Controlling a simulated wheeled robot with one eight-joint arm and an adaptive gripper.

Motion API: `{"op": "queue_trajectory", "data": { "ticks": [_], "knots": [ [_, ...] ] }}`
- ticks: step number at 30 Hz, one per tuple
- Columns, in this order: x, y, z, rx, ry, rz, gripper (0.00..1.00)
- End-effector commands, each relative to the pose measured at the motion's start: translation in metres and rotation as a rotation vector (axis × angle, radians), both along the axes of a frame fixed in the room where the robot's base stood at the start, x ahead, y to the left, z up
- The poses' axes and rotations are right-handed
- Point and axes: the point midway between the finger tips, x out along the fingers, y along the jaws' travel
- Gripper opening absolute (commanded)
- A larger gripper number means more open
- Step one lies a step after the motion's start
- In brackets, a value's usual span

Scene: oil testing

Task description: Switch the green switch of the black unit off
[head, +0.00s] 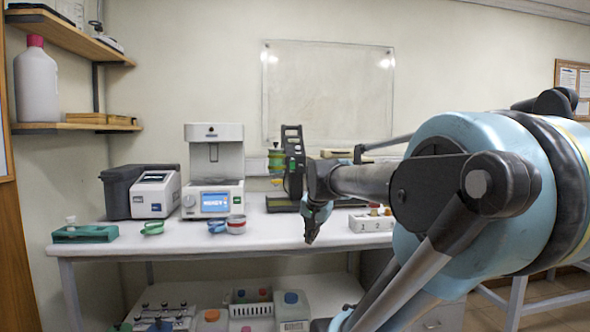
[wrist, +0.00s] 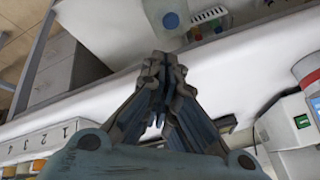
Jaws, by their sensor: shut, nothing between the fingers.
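The black unit I can make out is a dark upright stand (head: 292,160) with a flat black base (head: 283,204) at the back of the bench, partly behind my arm. A green part shows on its left side, but I cannot tell whether it is a switch. No green switch on a black unit shows clearly. My gripper (head: 312,238) is shut and empty, pointing down by the bench's front edge, right of the stand. In the wrist view its fingertips (wrist: 162,68) meet above the bench edge.
A lower shelf holds containers, including a blue-capped one (head: 291,310).

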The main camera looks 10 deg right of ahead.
Motion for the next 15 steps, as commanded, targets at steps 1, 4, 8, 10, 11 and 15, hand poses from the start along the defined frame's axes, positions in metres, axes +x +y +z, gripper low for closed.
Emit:
{"op": "queue_trajectory", "data": {
  "ticks": [1,4,8,10,11,15],
  "knots": [
    [0.027,0.0,0.025,0.039,-0.039,-0.068,0.0],
    [0.076,-0.001,0.07,0.133,-0.119,-0.211,0.0],
    [0.139,-0.002,0.126,0.271,-0.221,-0.384,0.0],
    [0.171,-0.003,0.154,0.348,-0.27,-0.468,0.0],
    [0.183,-0.004,0.165,0.381,-0.289,-0.501,0.0],
    [0.231,-0.005,0.208,0.515,-0.362,-0.622,0.0]
  ]
}}
